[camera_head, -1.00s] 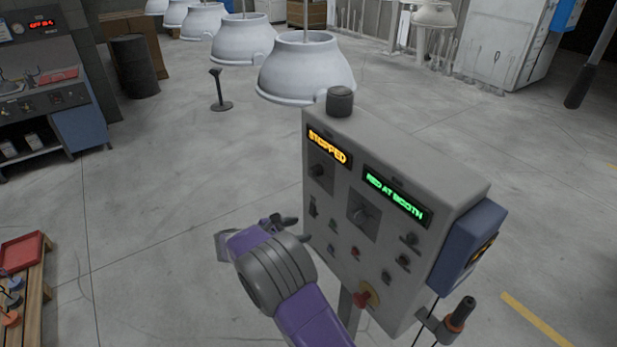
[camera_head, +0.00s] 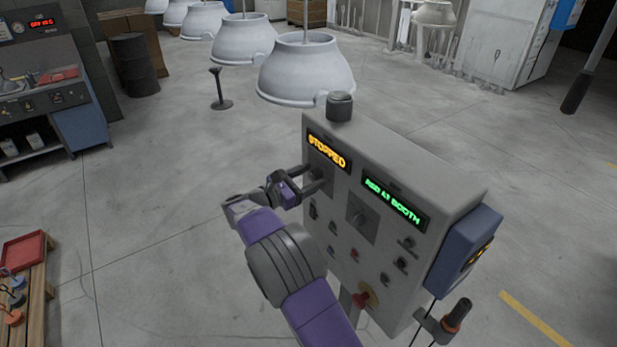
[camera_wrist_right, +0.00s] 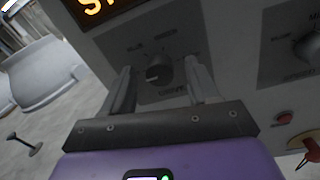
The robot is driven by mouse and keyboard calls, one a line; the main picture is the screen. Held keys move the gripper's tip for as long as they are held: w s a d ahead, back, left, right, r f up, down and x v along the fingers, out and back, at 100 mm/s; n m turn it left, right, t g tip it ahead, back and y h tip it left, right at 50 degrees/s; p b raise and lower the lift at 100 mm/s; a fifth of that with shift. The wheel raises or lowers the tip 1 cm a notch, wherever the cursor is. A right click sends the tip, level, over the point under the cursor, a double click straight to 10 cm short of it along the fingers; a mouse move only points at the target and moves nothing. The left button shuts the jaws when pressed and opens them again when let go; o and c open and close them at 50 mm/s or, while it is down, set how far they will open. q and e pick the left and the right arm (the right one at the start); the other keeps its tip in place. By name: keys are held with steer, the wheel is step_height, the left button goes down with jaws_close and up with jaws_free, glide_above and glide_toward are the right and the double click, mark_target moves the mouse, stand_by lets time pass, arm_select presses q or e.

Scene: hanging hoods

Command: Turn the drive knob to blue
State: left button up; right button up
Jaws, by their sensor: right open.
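A grey control box (camera_head: 400,160) stands at centre right, with an orange "STOPPED" display (camera_head: 327,150) and a green display reading "RED AT BOOTH" (camera_head: 395,202). A dark round knob (camera_wrist_right: 158,70) sits on a plate below the orange display; its labels are too blurred to read. My right gripper (camera_head: 312,179) is open at this knob. In the right wrist view its fingers stand on either side of the knob, with a gap visible; contact cannot be told. A second knob (camera_head: 358,217) sits below the green display. My left gripper is out of view.
Small switches and buttons and a red mushroom button (camera_head: 367,298) are lower on the panel. A blue box (camera_head: 466,250) and a handle (camera_head: 458,314) are on its right side. White hoods (camera_head: 306,70) hang behind. A wooden bench (camera_head: 38,300) is at lower left.

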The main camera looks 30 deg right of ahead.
steer(key=c, duration=1)
steer(key=shift+c, duration=0.2)
steer(key=m+b, duration=0.2)
steer(key=shift+f+m, duration=0.2)
steer(key=shift+m, duration=0.1)
steer(key=m+b, duration=0.3)
steer(key=shift+f+m, duration=0.1)
steer(key=shift+m, duration=0.3)
steer(key=m+b, duration=0.4)
steer(key=shift+m+b, duration=0.6)
steer(key=shift+m, duration=0.2)
steer(key=shift+h, duration=0.3)
